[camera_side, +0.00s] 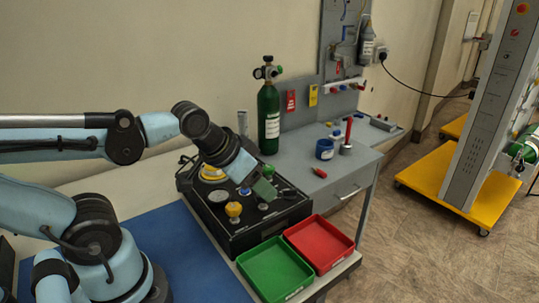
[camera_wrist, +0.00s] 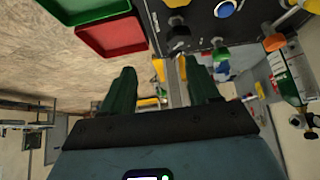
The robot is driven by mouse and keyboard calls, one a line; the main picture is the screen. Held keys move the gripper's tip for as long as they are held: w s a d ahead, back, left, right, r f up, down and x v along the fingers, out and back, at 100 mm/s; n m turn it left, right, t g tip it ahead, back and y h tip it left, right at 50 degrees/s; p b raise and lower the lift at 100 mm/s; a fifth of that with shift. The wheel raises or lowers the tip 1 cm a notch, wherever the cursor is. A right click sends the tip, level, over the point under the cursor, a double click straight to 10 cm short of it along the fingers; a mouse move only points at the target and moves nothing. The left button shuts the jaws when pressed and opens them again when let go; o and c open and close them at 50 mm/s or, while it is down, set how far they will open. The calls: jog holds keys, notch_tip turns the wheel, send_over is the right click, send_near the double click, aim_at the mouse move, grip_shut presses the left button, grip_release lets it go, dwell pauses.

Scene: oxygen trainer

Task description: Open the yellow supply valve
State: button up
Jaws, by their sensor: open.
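A yellow knob (camera_side: 233,210), apparently the yellow supply valve, stands upright on the near left part of the black panel box (camera_side: 262,226). My gripper (camera_side: 262,189) is over the panel, to the right of and slightly above the yellow knob in the side view, apart from it. In the wrist view my gripper (camera_wrist: 162,84) has its two dark green fingers spread, with nothing held between them. A yellow knob (camera_wrist: 177,3) is cut off at the top edge there; I cannot tell whether it is the same one.
A green tray (camera_side: 274,270) and a red tray (camera_side: 320,244) sit in front of the panel. A green cylinder (camera_side: 268,120) stands behind it. A blue cup (camera_side: 324,149) and a red-handled tool (camera_side: 347,136) are on the grey bench (camera_side: 350,164). A blue mat (camera_side: 195,262) lies clear at left.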

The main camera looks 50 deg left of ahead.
aim_at(233, 206)
jog(key=s+a+m, duration=0.1)
jog(key=s+a+r+m+g, duration=0.1)
jog(key=a, duration=0.1)
jog(key=s+a+m+g, duration=0.1)
jog(key=shift+a+r+h, duration=0.25)
jog(key=shift+r+h, duration=0.05)
jog(key=shift+r, duration=0.05)
jog(key=s+a+r+m+g+h, duration=0.2)
jog(key=s+r+m, duration=0.2)
jog(key=m, duration=0.2)
jog(key=shift+h, duration=0.3)
jog(key=shift+x, duration=5.85)
jog(key=shift+s, duration=0.1)
jog(key=c, duration=1)
jog(key=shift+c, duration=0.2)
